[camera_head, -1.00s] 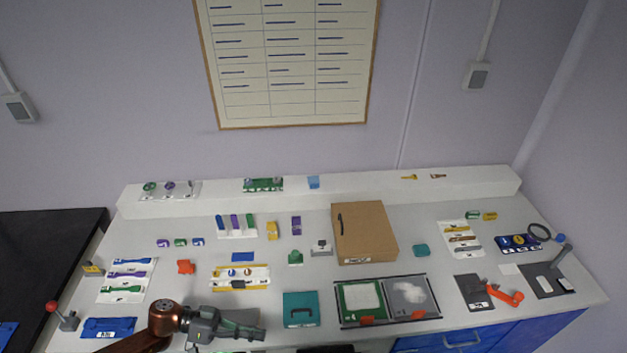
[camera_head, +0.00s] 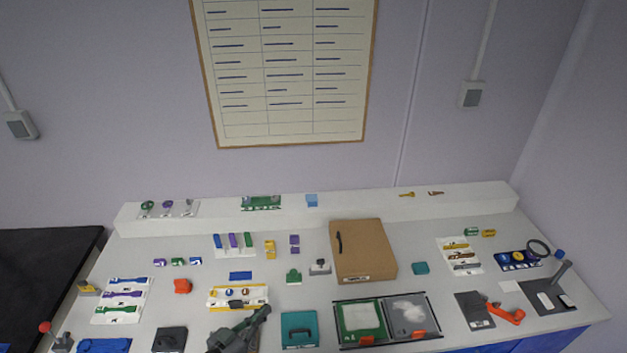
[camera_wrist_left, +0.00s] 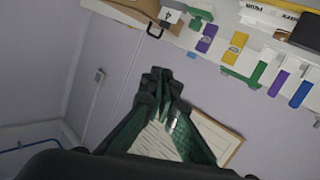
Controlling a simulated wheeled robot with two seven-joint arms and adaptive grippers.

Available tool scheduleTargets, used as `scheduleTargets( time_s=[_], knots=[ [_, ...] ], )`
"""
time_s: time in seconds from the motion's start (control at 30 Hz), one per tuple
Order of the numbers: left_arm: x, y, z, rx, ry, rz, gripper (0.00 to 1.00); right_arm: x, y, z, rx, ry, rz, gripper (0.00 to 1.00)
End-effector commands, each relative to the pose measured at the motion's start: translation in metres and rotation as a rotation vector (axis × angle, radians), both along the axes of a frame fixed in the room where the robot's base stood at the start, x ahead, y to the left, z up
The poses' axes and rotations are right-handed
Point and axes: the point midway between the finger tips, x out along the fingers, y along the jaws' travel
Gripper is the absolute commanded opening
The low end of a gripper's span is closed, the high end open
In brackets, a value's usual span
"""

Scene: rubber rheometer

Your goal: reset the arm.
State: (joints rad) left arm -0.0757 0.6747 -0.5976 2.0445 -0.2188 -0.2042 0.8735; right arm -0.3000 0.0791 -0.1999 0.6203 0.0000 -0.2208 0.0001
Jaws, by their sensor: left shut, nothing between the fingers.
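My left gripper (camera_head: 262,314) shows at the lower left of the head view, above the front of the bench, pointing up and to the right. Its fingers are closed together with nothing between them. In the left wrist view the same gripper (camera_wrist_left: 160,82) is in the middle, with the grey wall and the framed chart behind it. My right gripper is not in view.
The white bench (camera_head: 210,290) holds many small items. A brown box (camera_head: 362,250) stands mid-bench. A teal case (camera_head: 299,329) and a framed double tray (camera_head: 387,319) lie right of the gripper. A yellow-edged tray (camera_head: 239,297) lies just behind it. A red-knobbed lever (camera_head: 46,328) is at far left.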

Motion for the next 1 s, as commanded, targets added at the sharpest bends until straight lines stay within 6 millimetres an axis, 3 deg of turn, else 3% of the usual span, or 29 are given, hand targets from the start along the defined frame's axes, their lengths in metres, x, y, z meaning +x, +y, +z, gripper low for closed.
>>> scheduleTargets(
  time_s=[0.17, 0.3, 0.4, 0.7, 0.97, 1.0],
  knots=[
    [-0.022, 0.076, -0.038, 0.149, 0.179, 0.297, 0.0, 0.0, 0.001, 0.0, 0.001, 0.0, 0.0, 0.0],
    [-0.078, 0.135, -0.08, 0.286, 0.401, 0.441, 0.0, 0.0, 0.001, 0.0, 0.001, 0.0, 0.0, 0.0],
    [-0.121, 0.162, -0.101, 0.359, 0.546, 0.484, 0.0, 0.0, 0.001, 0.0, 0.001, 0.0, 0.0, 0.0],
    [-0.218, 0.196, -0.132, 0.467, 0.823, 0.492, 0.0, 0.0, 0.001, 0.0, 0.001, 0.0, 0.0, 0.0],
    [-0.285, 0.205, -0.141, 0.507, 0.997, 0.461, 0.0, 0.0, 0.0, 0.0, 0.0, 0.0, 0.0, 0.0],
    [-0.28, 0.205, -0.153, 0.511, 0.998, 0.455, 0.0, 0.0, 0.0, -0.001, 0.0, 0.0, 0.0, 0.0]
  ],
)
